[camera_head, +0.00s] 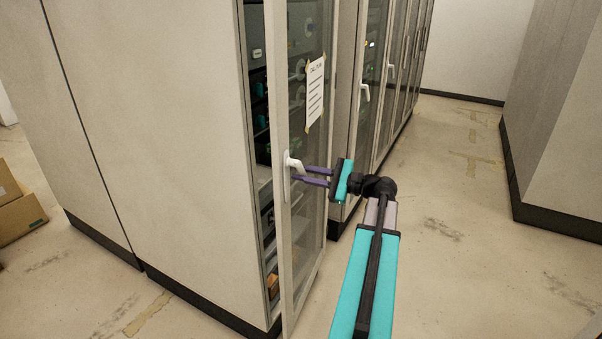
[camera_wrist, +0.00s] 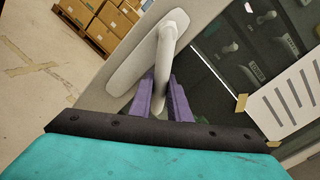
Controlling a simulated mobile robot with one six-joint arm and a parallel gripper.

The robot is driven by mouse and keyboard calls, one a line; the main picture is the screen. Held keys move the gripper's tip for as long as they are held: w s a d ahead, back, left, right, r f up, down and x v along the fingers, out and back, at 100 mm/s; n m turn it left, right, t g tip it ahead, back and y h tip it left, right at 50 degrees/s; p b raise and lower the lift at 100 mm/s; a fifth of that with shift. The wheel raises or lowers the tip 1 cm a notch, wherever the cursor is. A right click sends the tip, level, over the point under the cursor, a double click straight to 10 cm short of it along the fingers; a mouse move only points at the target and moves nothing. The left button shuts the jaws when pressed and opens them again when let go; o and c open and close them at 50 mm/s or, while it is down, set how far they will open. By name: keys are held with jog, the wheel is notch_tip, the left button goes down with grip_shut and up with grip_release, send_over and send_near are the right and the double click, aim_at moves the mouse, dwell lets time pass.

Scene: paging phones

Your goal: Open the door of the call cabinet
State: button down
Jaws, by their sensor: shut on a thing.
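The call cabinet (camera_head: 180,130) is tall and beige, and its glass door (camera_head: 306,215) stands slightly ajar, with a gap along the handle side showing shelves inside. A paper notice (camera_head: 315,92) is taped to the glass; it also shows in the wrist view (camera_wrist: 290,100). The white lever handle (camera_head: 292,164) sits on the door's near frame. My gripper (camera_head: 301,176) reaches it from the right. In the wrist view, its purple fingers (camera_wrist: 168,92) are shut on the lower end of the handle (camera_wrist: 165,50). The fingertips are partly hidden by the handle.
More glass-door cabinets (camera_head: 385,75) with white handles run back along the same row. A grey cabinet (camera_head: 555,120) stands across the aisle. The concrete floor (camera_head: 480,240) between is clear. Cardboard boxes (camera_head: 18,208) lie at the far left.

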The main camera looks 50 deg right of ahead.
jog(key=shift+n+y, duration=0.4)
jog(key=shift+y, duration=0.1)
jog(key=shift+p+v, duration=0.3)
jog(key=shift+v, duration=1.85)
jog(key=shift+w+d+r, duration=0.1)
jog(key=shift+d, duration=0.05)
jog(key=shift+d+g, duration=0.15)
jog(key=shift+g, duration=0.15)
jog(key=shift+s+d+n+g+y+p, duration=0.15)
jog(key=shift+s+d+n+y+p, duration=0.15)
jog(key=shift+s+d, duration=0.35)
jog(key=shift+s+d+n+g+y+p, duration=0.1)
jog(key=shift+s+d+n+g+y, duration=0.2)
jog(key=shift+s, duration=0.6)
jog(key=shift+s+d+n+g+y+p, duration=0.1)
jog(key=shift+s+d+y+p, duration=0.1)
jog(key=shift+s+d+y, duration=0.45)
jog(key=shift+s+a+h, duration=0.15)
jog(key=shift+h, duration=0.1)
jog(key=shift+s+d+r+n+y+p, duration=0.15)
jog(key=shift+s+d+n+y+p, duration=0.2)
jog(key=shift+s+d+p, duration=0.75)
jog(key=shift+s+d+r+g+p, duration=0.15)
jog(key=shift+s+d+g+p, duration=0.2)
jog(key=shift+p, duration=2.2)
